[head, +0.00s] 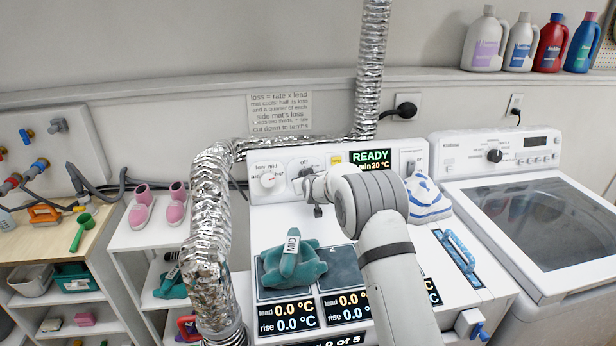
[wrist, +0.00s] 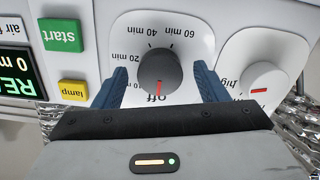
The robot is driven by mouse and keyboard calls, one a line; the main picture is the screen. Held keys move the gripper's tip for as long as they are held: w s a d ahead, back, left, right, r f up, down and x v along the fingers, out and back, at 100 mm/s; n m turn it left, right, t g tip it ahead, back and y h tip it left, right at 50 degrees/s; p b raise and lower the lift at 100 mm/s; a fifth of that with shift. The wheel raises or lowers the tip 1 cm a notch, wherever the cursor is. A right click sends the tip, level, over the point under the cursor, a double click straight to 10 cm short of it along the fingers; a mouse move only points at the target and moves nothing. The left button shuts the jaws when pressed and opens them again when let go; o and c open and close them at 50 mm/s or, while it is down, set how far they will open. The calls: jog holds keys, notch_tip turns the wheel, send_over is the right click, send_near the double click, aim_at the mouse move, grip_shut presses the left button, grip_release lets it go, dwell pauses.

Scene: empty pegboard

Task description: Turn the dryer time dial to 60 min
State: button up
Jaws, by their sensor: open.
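The dryer time dial (wrist: 158,72) is a dark grey knob on a white round plate in the wrist view, where the panel appears upside down. Its red pointer is at "off"; marks for 20, 40 and 60 min run around the plate. My gripper (wrist: 160,76) is open, with one blue finger on each side of the dial. Gaps show between the fingers and the knob; I see no contact. In the head view my gripper (head: 310,187) is at the dryer panel (head: 335,158), partly covering the dial.
A white heat dial (wrist: 262,88) sits beside the time dial. The green start button (wrist: 62,35), yellow lamp button (wrist: 72,93) and display (head: 370,160) reading READY are on the other side. A silver duct (head: 208,220) stands left; a teal cloth (head: 300,265) lies on the dryer top.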

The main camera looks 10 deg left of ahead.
jog(key=shift+w+f, duration=0.15)
jog(key=shift+w, duration=0.15)
jog(key=c, duration=1)
